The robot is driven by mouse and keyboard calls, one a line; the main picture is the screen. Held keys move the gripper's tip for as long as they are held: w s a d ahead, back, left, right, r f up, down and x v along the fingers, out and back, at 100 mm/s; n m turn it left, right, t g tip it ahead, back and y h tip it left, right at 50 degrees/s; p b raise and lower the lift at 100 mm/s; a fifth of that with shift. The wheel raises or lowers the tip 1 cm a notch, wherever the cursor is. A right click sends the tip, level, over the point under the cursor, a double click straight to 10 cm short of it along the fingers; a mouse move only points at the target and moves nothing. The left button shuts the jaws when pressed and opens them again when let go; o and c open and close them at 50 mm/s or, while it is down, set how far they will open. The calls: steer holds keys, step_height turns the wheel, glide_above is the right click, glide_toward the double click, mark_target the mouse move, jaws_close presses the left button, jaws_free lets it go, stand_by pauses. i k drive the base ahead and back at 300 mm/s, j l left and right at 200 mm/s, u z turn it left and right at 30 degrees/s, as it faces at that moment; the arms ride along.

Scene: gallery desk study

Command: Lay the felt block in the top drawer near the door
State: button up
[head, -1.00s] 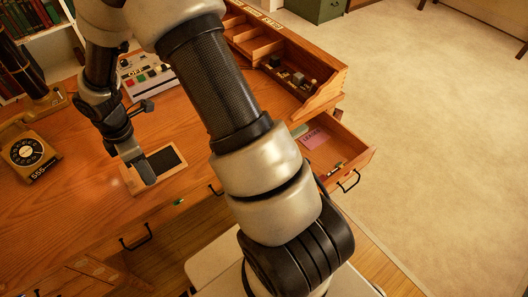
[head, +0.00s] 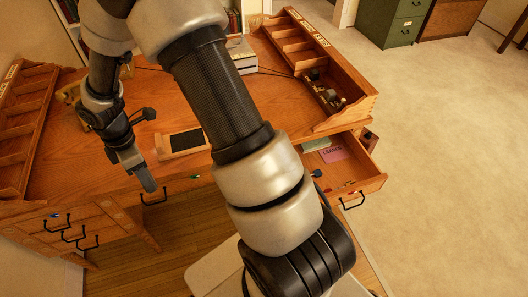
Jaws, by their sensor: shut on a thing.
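My gripper (head: 132,161) hangs at the left, just in front of the desk's front edge, left of the framed slate. It is shut on a small grey block (head: 147,179), which looks like the felt block; its exact outline merges with the fingers. An open drawer (head: 372,184) juts out at the desk's right end, well to the right of my gripper. It holds a pink card (head: 333,154), a green card (head: 316,144) and small items. My arm hides part of its left side.
A framed slate (head: 186,140) lies near the desk's front edge. A wooden organiser (head: 345,112) stands at the desk's right. Closed drawers with black handles (head: 72,236) are at the left. A green cabinet (head: 392,22) stands at the back. Carpet right of the desk is clear.

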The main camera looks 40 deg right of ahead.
mark_target(355, 178)
steer(key=k+l+u, duration=0.1)
steer(key=u, duration=0.35)
steer(key=k+l+u, duration=0.1)
steer(key=u, duration=0.35)
steer(key=k+u, duration=0.2)
steer(key=u, duration=0.25)
steer(key=k+l+u, duration=0.15)
steer(key=k+u, duration=0.3)
steer(key=k, duration=0.25)
steer(key=k+l+z, duration=0.1)
steer(key=z, duration=0.35)
steer(key=k+l+z, duration=0.15)
steer(key=z, duration=0.3)
steer(key=k+l+z, duration=0.2)
steer(key=z, duration=0.2)
steer(key=l+z, duration=0.2)
steer(key=z, duration=0.25)
steer(key=k+l+z, duration=0.1)
steer(key=l+z, duration=0.15)
steer(key=z, duration=0.2)
steer(key=l+z, duration=0.2)
steer(key=l, duration=0.2)
